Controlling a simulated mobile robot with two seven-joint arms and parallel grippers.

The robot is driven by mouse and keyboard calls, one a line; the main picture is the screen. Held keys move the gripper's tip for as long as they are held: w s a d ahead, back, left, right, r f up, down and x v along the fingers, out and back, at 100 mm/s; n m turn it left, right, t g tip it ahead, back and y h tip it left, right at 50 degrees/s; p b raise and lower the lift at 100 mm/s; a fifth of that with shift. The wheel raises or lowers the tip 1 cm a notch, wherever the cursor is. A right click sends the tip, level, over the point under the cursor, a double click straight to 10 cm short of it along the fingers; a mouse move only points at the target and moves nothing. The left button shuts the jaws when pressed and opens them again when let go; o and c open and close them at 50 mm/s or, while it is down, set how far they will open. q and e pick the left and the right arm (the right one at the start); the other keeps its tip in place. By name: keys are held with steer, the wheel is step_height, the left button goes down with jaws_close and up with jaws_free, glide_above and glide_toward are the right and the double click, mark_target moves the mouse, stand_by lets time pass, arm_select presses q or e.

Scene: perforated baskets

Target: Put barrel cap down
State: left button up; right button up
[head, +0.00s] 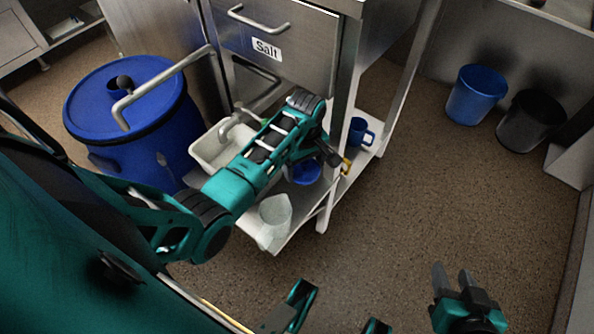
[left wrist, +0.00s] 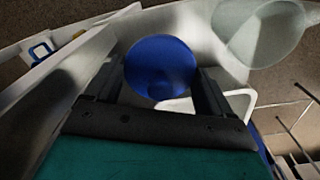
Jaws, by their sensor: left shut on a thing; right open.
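My left gripper (left wrist: 158,80) is shut on a round blue barrel cap (left wrist: 160,62), which shows between its two fingers in the left wrist view. In the head view, the cap (head: 304,173) is partly hidden under my left arm, over the lower shelf (head: 270,236) of the steel unit. I cannot tell whether the cap touches the shelf. The blue barrel (head: 150,135) stands at the left with a small dark opening or knob on its top. My right gripper (head: 453,278) is open and empty, low at the right over the floor.
A translucent jug (head: 273,217) and a white basin (head: 207,152) are near the cap on the shelf. A blue mug (head: 359,131) is by the unit's legs. A drawer labelled Salt (head: 270,49) is above. Blue (head: 477,92) and black (head: 530,118) bins stand at right; the floor between is clear.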

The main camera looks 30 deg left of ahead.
arm_select(q)
steer(key=b, duration=0.3)
glide_above(303, 193)
step_height(303, 193, down, 6)
steer(key=shift+f, duration=0.55)
step_height(303, 193, down, 2)
steer(key=shift+f+b, duration=0.2)
steer(key=shift+b, duration=0.8)
steer(key=shift+f, duration=0.25)
steer(key=shift+r, duration=0.1)
steer(key=shift+f, duration=0.2)
steer(key=o, duration=0.9)
arm_select(e)
steer(key=f, duration=0.1)
steer(key=a+f, duration=0.1)
steer(key=f, duration=0.1)
steer(key=shift+w+f, duration=0.2)
steer(key=shift+f, duration=0.05)
